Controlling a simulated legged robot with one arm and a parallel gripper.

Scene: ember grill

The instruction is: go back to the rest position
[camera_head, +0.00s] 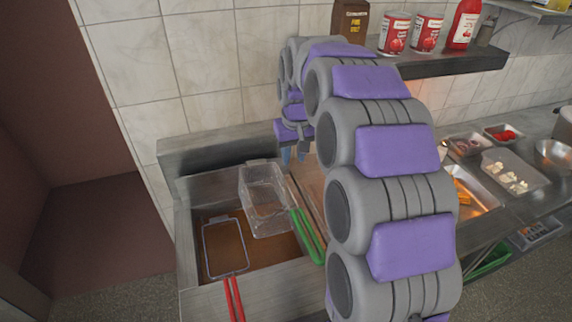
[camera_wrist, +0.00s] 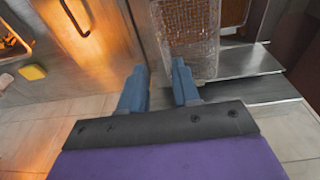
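My arm rises from the lower right of the head view and bends down at its far end. My gripper (camera_head: 293,156) hangs above the back right corner of the fryer, pointing down and partly hidden by my arm. In the wrist view my gripper (camera_wrist: 159,82) shows two blue fingers apart with nothing between them. The wire fry basket (camera_head: 265,200) with the green handle (camera_head: 307,236) is just left of it and below, apart from the fingers. The basket also shows beyond the fingertips in the wrist view (camera_wrist: 190,38).
A second basket frame with a red handle (camera_head: 235,298) sits in the fryer oil (camera_head: 268,250). A shelf (camera_head: 450,62) with cans (camera_head: 394,34) and a red bottle (camera_head: 463,24) hangs behind my arm. Food trays (camera_head: 515,172) stand on the right counter. A yellow item (camera_wrist: 33,72) lies at left.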

